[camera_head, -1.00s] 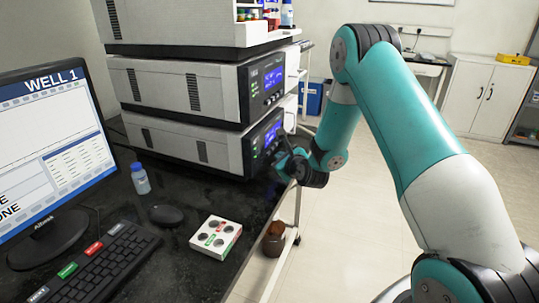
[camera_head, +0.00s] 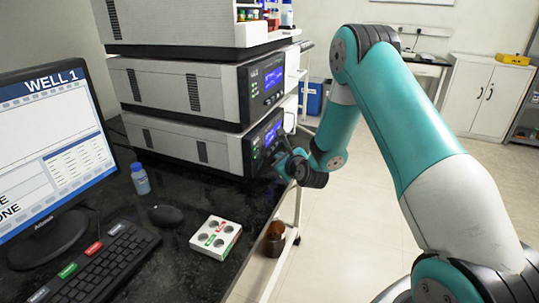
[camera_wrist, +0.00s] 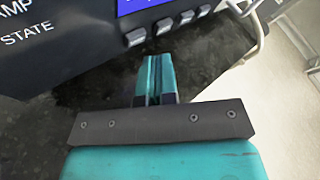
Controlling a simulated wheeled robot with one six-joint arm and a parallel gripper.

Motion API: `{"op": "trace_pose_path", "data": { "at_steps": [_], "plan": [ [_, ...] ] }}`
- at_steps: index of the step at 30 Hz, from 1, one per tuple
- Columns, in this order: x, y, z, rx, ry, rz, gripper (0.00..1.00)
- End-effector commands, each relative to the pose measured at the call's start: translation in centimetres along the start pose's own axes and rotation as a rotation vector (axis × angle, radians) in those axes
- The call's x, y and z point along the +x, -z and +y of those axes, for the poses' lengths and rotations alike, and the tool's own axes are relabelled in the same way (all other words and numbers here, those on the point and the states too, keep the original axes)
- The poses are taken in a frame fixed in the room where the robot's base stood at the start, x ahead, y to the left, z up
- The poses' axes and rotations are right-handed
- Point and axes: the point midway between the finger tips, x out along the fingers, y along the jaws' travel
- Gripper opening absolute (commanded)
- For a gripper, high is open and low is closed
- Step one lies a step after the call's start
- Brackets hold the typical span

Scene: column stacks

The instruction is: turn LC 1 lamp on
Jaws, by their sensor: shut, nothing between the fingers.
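The instrument stack stands on the dark bench. Its lowest unit (camera_head: 195,148) has a dark front panel with a blue screen, and my gripper (camera_head: 285,160) is in front of that panel near its lower edge. In the wrist view the panel (camera_wrist: 60,50) shows the partial words "AMP" and "STATE", the lower edge of a blue screen (camera_wrist: 140,5) and a row of grey buttons (camera_wrist: 166,26). My gripper (camera_wrist: 155,60) is shut and empty, its fingertips just below the button row in the picture. Contact with a button cannot be told. The lamp label is cut off.
A second unit (camera_head: 180,90) sits above the lowest one. A monitor (camera_head: 50,150), keyboard (camera_head: 95,265), mouse (camera_head: 166,216), blue-capped bottle (camera_head: 140,180) and white block with round wells (camera_head: 216,237) are on the bench. Open floor lies to the right.

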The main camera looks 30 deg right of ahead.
Motion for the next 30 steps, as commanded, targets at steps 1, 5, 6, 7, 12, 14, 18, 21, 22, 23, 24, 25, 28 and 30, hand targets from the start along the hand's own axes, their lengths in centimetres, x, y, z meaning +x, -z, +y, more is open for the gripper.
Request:
{"op": "trace_pose_path", "data": {
  "at_steps": [1, 5, 6, 7, 12, 14, 18, 21, 22, 23, 24, 25, 28, 30],
  "plan": [
    [0.02, -0.17, 0.01, 0.000, -0.001, 0.000, 0.00],
    [0.18, -0.39, 0.16, -0.001, -0.002, 0.001, 0.00],
    [0.25, -0.46, 0.20, -0.002, -0.001, 0.000, 0.00],
    [0.31, -0.52, 0.21, -0.002, -0.001, 0.000, 0.00],
    [0.53, -0.48, 0.39, 0.000, 0.000, 0.000, 0.00],
    [0.55, -0.43, 0.41, 0.000, 0.000, 0.000, 0.00],
    [0.55, -0.42, 0.42, 0.000, 0.000, 0.000, 0.00],
    [0.55, -0.44, 0.42, 0.000, 0.000, 0.000, 0.00],
    [0.55, -0.44, 0.42, 0.000, 0.000, 0.000, 0.00],
    [0.56, -0.46, 0.42, 0.000, 0.000, 0.000, 0.00],
    [0.57, -0.47, 0.42, 0.000, 0.000, 0.000, 0.00],
    [0.58, -0.48, 0.43, -0.001, 0.000, 0.000, 0.00],
    [0.62, -0.52, 0.46, -0.001, -0.001, 0.000, 0.00],
    [0.66, -0.55, 0.49, -0.001, -0.001, 0.001, 0.00]
  ]
}}
